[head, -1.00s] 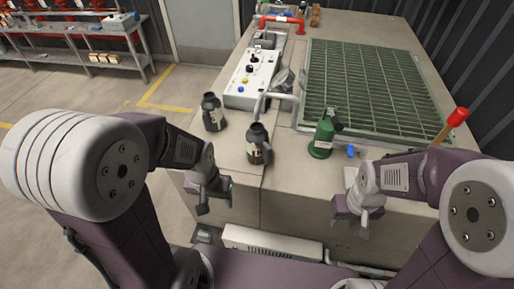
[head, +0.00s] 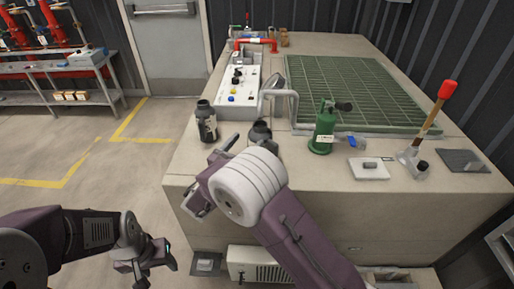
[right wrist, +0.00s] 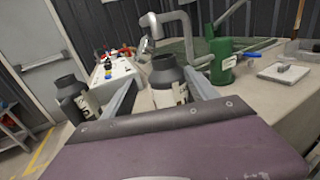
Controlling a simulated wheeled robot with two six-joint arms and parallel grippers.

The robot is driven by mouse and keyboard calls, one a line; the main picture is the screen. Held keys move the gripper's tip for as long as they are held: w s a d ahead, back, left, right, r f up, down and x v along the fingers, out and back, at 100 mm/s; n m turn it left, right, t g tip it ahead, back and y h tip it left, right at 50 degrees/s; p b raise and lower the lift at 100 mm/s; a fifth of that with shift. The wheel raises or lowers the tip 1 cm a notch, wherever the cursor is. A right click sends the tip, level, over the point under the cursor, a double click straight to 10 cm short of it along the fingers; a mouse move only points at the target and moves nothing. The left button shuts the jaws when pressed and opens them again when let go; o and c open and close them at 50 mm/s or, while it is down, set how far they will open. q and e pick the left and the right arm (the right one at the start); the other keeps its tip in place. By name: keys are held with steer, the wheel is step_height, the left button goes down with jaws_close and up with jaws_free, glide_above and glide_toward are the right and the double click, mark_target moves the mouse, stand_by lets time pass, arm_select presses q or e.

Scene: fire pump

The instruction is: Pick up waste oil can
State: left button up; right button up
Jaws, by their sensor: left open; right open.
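Two dark cans with pale labels stand on the near part of the beige worktop: a left one (head: 207,124) and a right one (head: 260,134), partly hidden by my right arm. I cannot tell which holds waste oil. My right gripper (head: 212,174) is open and empty at the near edge, in front of them. In the right wrist view, the right can (right wrist: 170,88) shows between its fingers (right wrist: 160,78), apparently beyond them; the left can (right wrist: 73,98) is outside the left finger. My left gripper (head: 147,262) is open and empty over the floor, lower left.
A grey bent pipe (head: 290,97) rises close behind the right can. Behind are a control panel (head: 237,88) and a green grating (head: 350,88). A red-handled lever (head: 430,115) stands at right.

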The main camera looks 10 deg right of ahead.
mark_target(257, 130)
steer(key=shift+d+r, duration=0.2)
steer(key=shift+d, duration=0.05)
steer(key=shift+x, duration=1.2)
steer(key=shift+w+d, duration=0.2)
steer(key=shift+w, duration=0.1)
steer(key=x, duration=0.4)
steer(key=shift+d+r, duration=0.2)
steer(key=shift+d, duration=0.3)
steer(key=shift+w+d+f, duration=0.1)
steer(key=shift+w+d, duration=0.05)
steer(key=shift+w, duration=0.05)
steer(key=shift+s, duration=0.1)
jaws_close()
steer(key=shift+r, duration=0.2)
